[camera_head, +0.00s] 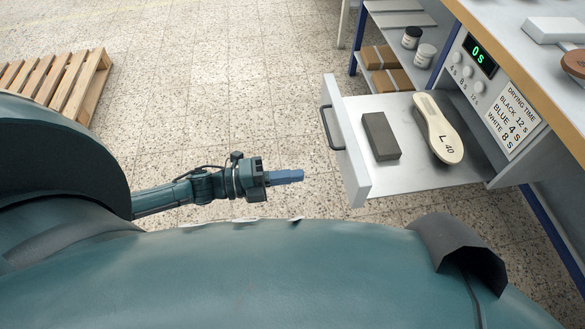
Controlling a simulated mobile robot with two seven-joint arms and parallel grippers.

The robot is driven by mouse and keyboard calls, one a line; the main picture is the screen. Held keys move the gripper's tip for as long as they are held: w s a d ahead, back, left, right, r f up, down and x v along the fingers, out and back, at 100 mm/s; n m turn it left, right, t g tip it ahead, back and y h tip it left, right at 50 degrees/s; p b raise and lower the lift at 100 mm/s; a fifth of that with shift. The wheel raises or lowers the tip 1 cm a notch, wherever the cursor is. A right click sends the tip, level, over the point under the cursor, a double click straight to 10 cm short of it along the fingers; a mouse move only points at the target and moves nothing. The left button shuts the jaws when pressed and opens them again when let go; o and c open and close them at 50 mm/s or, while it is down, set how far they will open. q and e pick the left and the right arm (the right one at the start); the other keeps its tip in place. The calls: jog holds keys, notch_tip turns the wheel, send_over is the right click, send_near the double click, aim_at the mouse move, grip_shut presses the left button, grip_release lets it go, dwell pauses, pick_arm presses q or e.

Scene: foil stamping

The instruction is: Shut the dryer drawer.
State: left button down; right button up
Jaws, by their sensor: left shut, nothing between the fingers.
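The dryer drawer (387,186) stands pulled out from the cabinet below the bench on the right. Its white front (347,150) carries a dark handle (328,127) facing left. A pale sole marked "L 40" (437,127) and a dark grey block (381,136) lie in it. My left gripper (300,176) is shut and empty, pointing right. In the picture it is left of the drawer front, with a gap between them. My right gripper is not in view.
The dryer panel (480,62) reads "0 s", beside a drying time sign (511,117). Shelves behind hold small jars (424,55) and brown blocks (391,82). A wooden pallet (72,82) lies far left. The speckled floor (230,90) between is clear.

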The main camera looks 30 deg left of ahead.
pick_arm(q)
jog(key=x, duration=1)
jog(key=shift+w+d, duration=0.25)
jog(key=shift+d, duration=0.05)
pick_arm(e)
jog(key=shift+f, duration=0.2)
